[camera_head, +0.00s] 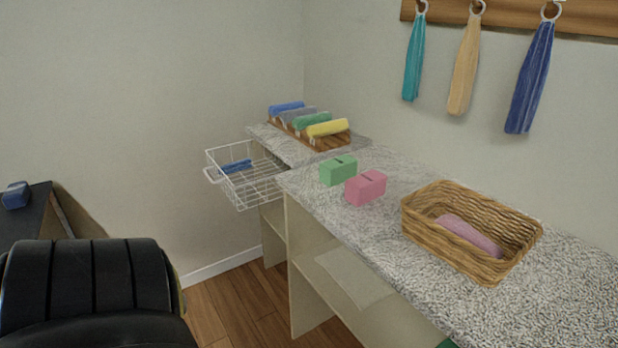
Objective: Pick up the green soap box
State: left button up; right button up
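The green soap box (338,171) sits on the speckled stone counter (380,240), near its far left end. It has a small dark slot or mark on top. A pink box (366,188) of similar shape stands just in front of it and to its right, very close to it. Neither of my grippers shows in the head view, and nothing is seen holding the green box.
A wicker basket (420,231) with a pink rolled towel (468,235) stands on the counter at right. A white wire basket (243,199) juts out at left. Rolled towels lie in a wooden tray (334,144) behind. Towels hang on the wall. A black rounded object (90,285) fills the lower left.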

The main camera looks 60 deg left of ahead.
aim_at(335, 171)
jog(key=u, duration=0.15)
jog(key=k, duration=0.4)
jog(key=u, duration=1.25)
jog(key=i, duration=0.5)
jog(key=u, duration=0.95)
jog(key=k, duration=0.5)
jog(key=z, duration=0.05)
